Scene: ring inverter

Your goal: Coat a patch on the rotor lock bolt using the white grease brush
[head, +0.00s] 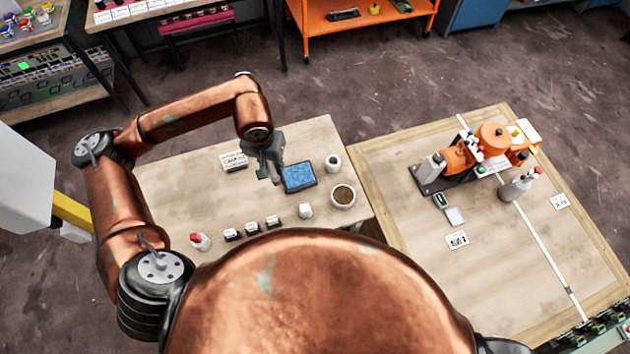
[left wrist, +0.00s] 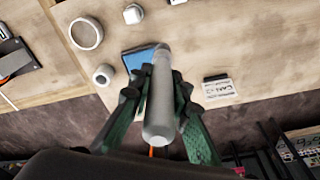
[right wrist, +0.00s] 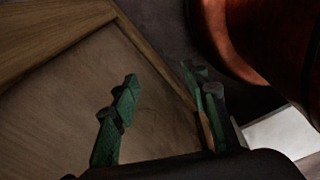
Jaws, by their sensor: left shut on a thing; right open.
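My left gripper (head: 268,172) is over the left table, just left of the blue pad (head: 299,177). In the left wrist view its green fingers (left wrist: 157,92) are shut on a pale grey-white cylindrical handle (left wrist: 160,105), which I take for the white grease brush. Its far end overlaps the blue pad, so bristles and contact cannot be told. The orange machine (head: 490,142) stands on the right table; I cannot make out the rotor lock bolt on it. My right gripper (right wrist: 165,85) is open and empty in the right wrist view, and is hidden in the head view.
A red-capped bottle (head: 200,242) and several small boxes (head: 253,228) line the near edge. The right table's near middle is clear.

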